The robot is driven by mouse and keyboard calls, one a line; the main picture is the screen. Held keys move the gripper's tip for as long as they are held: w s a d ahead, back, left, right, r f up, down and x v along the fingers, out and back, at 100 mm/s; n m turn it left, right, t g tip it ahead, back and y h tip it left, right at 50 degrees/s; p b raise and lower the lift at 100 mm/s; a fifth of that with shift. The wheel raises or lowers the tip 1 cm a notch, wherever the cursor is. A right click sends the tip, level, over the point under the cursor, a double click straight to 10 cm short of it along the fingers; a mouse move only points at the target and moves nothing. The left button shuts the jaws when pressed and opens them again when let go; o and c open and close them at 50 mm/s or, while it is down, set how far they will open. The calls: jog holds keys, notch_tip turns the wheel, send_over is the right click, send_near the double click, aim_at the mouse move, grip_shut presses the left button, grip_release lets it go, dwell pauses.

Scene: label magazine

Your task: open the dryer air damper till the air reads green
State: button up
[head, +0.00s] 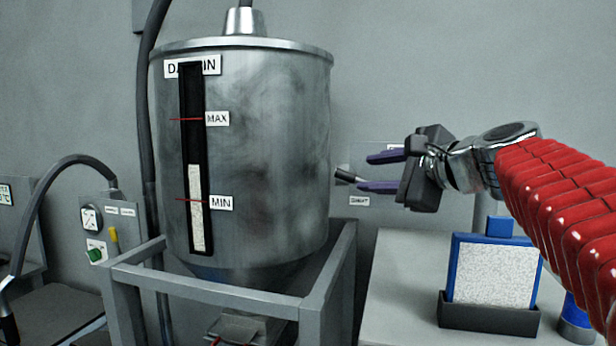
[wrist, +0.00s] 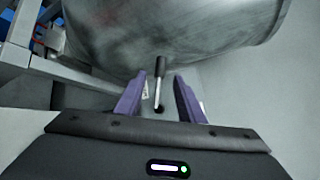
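A short lever with a dark grip (head: 347,175) sticks out from a grey wall plate (head: 366,217) just right of the metal drum. I take it for the damper lever. In the wrist view the lever (wrist: 159,70) shows between my two purple fingers, with a gap on each side. My gripper (head: 372,172) is open, its fingertips close to the lever's end in the head view. A small white label (head: 360,200) sits on the plate below the lever; its print is too small to read surely. A second label is mostly hidden behind my gripper. No green air reading can be made out.
The big metal drum (head: 270,150) on a grey frame (head: 205,292) stands close left of my gripper. A blue-edged panel in a dark holder (head: 488,318) stands on the bench below my arm.

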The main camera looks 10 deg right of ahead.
aim_at(347, 176)
jog(key=x, duration=1)
jog(key=shift+w+a, duration=0.2)
jog(key=shift+w, duration=0.1)
jog(key=shift+c, duration=0.5)
grip_shut()
